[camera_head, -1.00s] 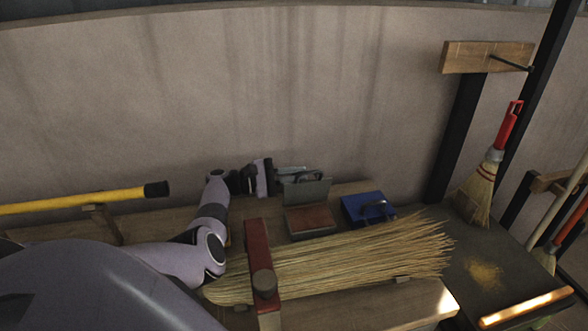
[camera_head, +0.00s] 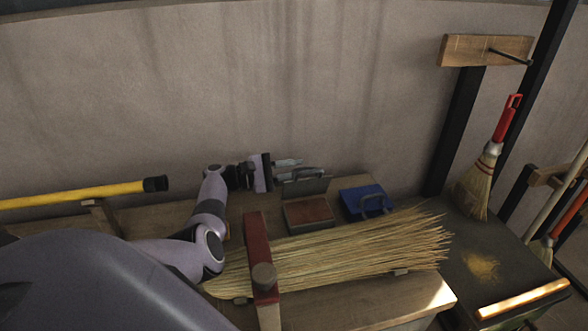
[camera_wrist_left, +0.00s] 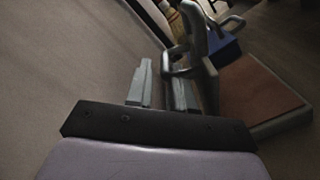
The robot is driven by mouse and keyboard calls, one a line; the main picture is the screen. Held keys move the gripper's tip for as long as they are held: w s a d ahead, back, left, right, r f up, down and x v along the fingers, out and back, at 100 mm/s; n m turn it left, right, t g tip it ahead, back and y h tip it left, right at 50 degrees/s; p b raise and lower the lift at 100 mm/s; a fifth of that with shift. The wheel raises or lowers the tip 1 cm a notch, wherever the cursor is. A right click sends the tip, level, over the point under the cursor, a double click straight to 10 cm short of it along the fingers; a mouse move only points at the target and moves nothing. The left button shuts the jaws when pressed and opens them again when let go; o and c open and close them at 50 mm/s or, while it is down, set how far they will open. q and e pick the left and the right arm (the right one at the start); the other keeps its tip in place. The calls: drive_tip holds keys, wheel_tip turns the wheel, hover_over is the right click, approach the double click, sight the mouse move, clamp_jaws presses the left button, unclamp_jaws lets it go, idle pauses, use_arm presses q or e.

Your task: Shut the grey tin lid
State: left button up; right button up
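The grey tin (camera_head: 309,227) sits on the bench with a reddish-brown block or filling in it. Its grey lid (camera_head: 306,187) stands raised at the tin's back edge, leaning a little, with a bar handle on its back. The lid shows edge-on in the left wrist view (camera_wrist_left: 195,35), with the handle facing my fingers. My left gripper (camera_head: 296,168) is behind the lid, on the wall side. Its two fingers stand apart in the left wrist view (camera_wrist_left: 161,78), close to the handle; I cannot tell if they touch it. My right gripper is out of view.
A blue tin (camera_head: 365,201) with a handle stands just right of the grey tin. A straw bundle (camera_head: 350,249) lies in front under a red clamp bar (camera_head: 257,245). A yellow pole (camera_head: 80,196) is at left. The wall (camera_head: 250,90) is close behind.

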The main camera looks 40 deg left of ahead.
use_arm(q)
drive_tip(key=v, duration=0.7)
idle(0.4)
